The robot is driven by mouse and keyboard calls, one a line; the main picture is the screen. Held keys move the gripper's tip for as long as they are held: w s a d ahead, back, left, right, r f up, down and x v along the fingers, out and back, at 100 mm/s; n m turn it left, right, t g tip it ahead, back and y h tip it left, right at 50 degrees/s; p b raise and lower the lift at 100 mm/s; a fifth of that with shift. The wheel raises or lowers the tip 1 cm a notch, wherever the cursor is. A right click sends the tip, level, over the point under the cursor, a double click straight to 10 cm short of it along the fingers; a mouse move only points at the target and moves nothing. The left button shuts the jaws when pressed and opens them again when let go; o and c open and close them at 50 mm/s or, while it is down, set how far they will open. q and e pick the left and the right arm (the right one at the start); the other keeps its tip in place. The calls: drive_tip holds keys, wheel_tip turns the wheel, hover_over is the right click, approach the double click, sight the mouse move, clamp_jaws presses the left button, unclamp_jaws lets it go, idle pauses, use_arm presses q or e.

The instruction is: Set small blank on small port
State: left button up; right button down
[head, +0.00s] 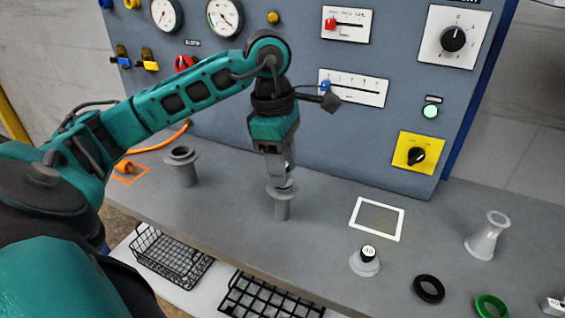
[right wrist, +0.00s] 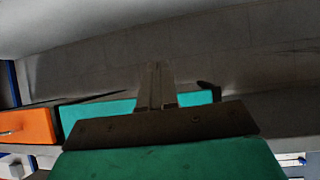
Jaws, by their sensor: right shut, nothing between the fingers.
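The small port (head: 282,209) is a short grey pipe with a flange, standing upright on the grey bench. My left gripper (head: 284,181) points straight down at its top, with the fingertips at the flange. A small grey disc-like edge shows at the fingertips. I cannot tell whether it is the small blank or the port's own flange, nor whether the fingers hold it. My right gripper (right wrist: 157,105) is shut and empty in the right wrist view, away from the bench objects.
A wider grey port (head: 182,168) stands to the left. A white square outline (head: 376,236), a labelled grey cone piece (head: 364,263), a grey flared tube (head: 487,238), a black ring (head: 429,289) and a green ring (head: 491,306) lie to the right. The control panel (head: 300,110) rises behind.

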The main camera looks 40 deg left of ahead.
use_arm(q)
drive_tip(key=o, duration=0.3)
drive_tip(key=shift+o, duration=0.2)
wheel_tip(320, 180, up, 13)
drive_tip(key=a+p, duration=0.1)
drive_tip(key=p, duration=0.2)
drive_tip(key=shift+s+a+p, duration=0.2)
drive_tip(key=shift+s+p, duration=0.1)
drive_tip(key=shift+f, duration=0.15)
